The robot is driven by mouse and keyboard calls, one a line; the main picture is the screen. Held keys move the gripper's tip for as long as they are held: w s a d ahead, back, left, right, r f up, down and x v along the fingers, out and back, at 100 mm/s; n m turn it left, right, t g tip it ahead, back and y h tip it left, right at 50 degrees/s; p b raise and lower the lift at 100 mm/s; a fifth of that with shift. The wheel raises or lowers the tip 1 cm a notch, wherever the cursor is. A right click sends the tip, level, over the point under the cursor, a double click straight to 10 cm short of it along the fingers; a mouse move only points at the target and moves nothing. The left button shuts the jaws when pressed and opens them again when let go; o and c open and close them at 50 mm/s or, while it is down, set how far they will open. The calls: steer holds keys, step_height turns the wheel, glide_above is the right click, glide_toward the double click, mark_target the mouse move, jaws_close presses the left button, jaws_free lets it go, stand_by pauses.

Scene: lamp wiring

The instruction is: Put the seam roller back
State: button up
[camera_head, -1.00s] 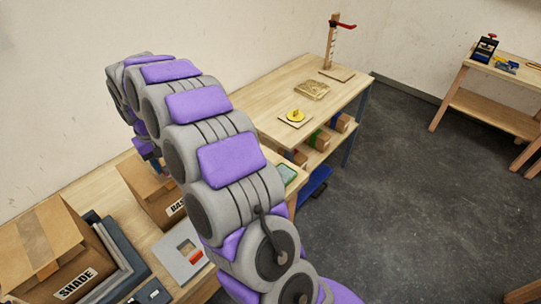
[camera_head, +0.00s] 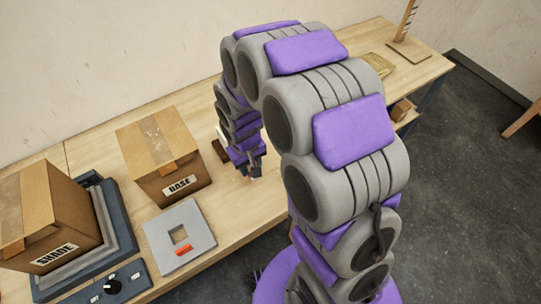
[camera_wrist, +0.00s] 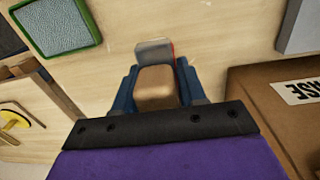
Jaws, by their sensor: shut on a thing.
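My gripper (camera_head: 251,172) is over the worktable, just right of the box labelled BASE. In the wrist view my gripper (camera_wrist: 155,90) is shut on a tan, rounded handle (camera_wrist: 155,85) with a grey end (camera_wrist: 153,50) and a thin red edge; I take this to be the seam roller. Its far end is partly hidden by the handle. In the head view the held thing is too small and covered to make out. I cannot tell whether it touches the table.
The BASE box (camera_head: 163,157) and the grey plate with a square hole (camera_head: 179,237) stand left of my gripper. A SHADE box (camera_head: 48,215) is farther left. A small brown block (camera_head: 220,150) is close by the gripper.

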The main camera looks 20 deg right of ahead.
steer(key=s+d+f, duration=0.2)
steer(key=s, duration=0.1)
steer(key=shift+s+d+f, duration=0.15)
steer(key=shift+s+f, duration=0.05)
steer(key=shift+s, duration=0.1)
steer(key=b, duration=0.3)
glide_above(272, 153)
steer(key=s, duration=0.1)
steer(key=shift+s+a+f, duration=0.1)
steer(key=shift+a+f, duration=0.3)
steer(key=shift+f, duration=0.3)
steer(key=shift+w+d, duration=0.6)
steer(key=shift+d, duration=0.05)
steer(key=f, duration=0.2)
steer(key=a+f+b, duration=0.1)
steer(key=shift+f, duration=0.35)
steer(key=shift+s+d+r, duration=0.1)
steer(key=shift+d, duration=0.15)
steer(key=o, duration=1.1)
steer(key=shift+c, duration=0.2)
steer(key=shift+o, duration=0.2)
